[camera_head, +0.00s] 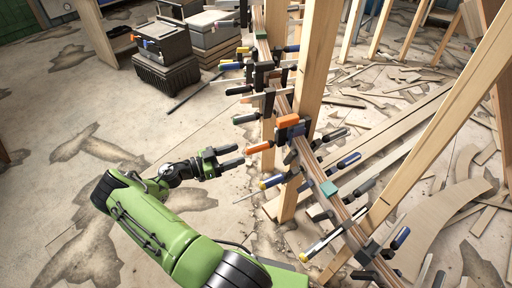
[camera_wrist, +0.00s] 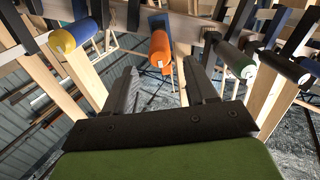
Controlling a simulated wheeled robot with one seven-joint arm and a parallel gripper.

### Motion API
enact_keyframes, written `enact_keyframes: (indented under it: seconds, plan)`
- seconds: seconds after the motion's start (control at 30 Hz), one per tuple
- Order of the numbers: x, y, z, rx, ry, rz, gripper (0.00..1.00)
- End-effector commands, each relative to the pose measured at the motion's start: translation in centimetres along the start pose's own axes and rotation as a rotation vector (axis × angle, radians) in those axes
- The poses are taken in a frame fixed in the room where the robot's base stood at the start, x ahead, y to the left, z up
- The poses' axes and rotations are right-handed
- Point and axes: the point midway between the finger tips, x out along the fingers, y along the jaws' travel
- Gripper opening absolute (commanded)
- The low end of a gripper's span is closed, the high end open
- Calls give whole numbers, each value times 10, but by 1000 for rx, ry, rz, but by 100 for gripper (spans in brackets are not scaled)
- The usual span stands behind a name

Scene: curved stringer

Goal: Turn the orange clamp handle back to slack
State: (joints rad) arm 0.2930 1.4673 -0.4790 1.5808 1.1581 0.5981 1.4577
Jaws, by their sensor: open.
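The orange clamp handle (camera_head: 260,147) sticks out to the left from a clamp on the curved laminated stringer (camera_head: 313,165). In the wrist view the orange handle (camera_wrist: 160,50) points toward me, beyond and between the two fingers. My gripper (camera_head: 232,156) is open and empty, a little to the left of the handle's tip and apart from it. In the wrist view the fingers of my gripper (camera_wrist: 166,85) frame a gap below the handle. An orange block (camera_head: 288,121) sits at the top of the same clamp.
A wooden post (camera_head: 312,75) stands just behind the clamp. The floor (camera_head: 110,160) at left is open.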

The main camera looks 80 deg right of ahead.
Motion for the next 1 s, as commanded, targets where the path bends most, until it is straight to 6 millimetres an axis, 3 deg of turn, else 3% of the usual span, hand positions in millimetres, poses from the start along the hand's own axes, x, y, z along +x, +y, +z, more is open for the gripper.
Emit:
enact_keyframes:
  seconds: [0.1,0.3,0.43,0.67,1.0]
  plan:
    - [31,1,0,-1,0,5,56]
    - [70,0,1,-2,-1,2,56]
    - [81,0,0,-1,-1,0,56]
    - [82,0,0,-2,-1,-1,56]
    - [82,0,0,-2,-1,0,7]
